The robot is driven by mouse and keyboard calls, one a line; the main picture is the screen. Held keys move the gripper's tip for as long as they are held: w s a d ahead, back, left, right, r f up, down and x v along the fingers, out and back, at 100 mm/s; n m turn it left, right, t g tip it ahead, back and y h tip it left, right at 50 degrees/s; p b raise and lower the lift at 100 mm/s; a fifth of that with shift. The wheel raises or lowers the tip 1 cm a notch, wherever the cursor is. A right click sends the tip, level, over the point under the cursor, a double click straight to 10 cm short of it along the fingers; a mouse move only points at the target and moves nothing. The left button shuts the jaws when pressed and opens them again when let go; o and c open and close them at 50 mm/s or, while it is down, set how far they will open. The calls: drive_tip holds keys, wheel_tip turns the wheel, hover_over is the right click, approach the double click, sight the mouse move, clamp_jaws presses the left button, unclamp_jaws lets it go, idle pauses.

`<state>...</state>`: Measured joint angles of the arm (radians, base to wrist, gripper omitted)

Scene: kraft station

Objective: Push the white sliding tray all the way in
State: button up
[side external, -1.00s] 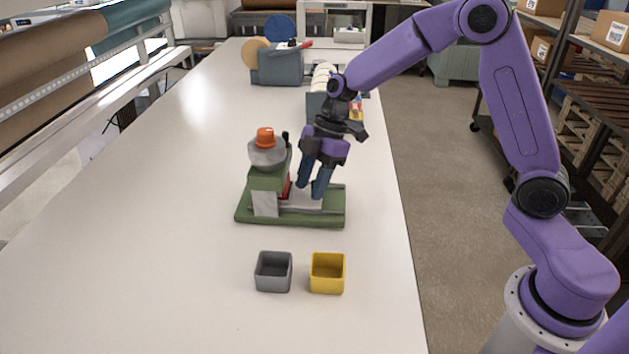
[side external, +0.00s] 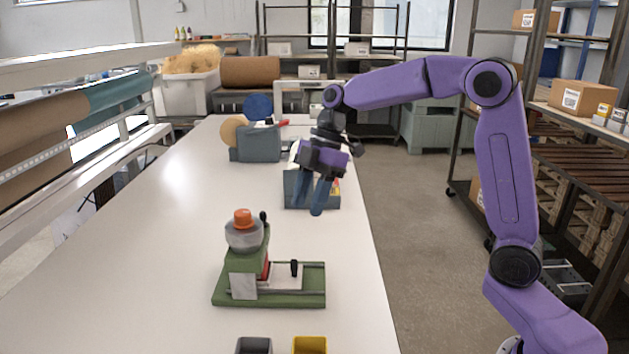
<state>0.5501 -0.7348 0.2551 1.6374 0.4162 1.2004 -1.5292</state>
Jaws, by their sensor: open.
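The green device (side external: 245,264) stands on the table in the side external view, with a clear dome and an orange cap (side external: 243,217) on top. The white sliding tray (side external: 283,281) lies on the device's green base, to the right of the upright body, and has a small black knob on it. The tray's left end is at the body, but I cannot tell how far in it sits. My gripper (side external: 308,204) is open and empty, pointing down, above and apart from the device. Its fingers partly cover a blue-grey bin behind.
A grey box (side external: 253,346) and a yellow box (side external: 309,346) stand in front of the device, cut by the lower edge. The blue-grey bin (side external: 326,202) and a darker holder (side external: 255,144) stand farther back. The table left of the device is clear.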

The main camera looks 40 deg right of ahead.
drive_tip(key=shift+v, duration=1.85)
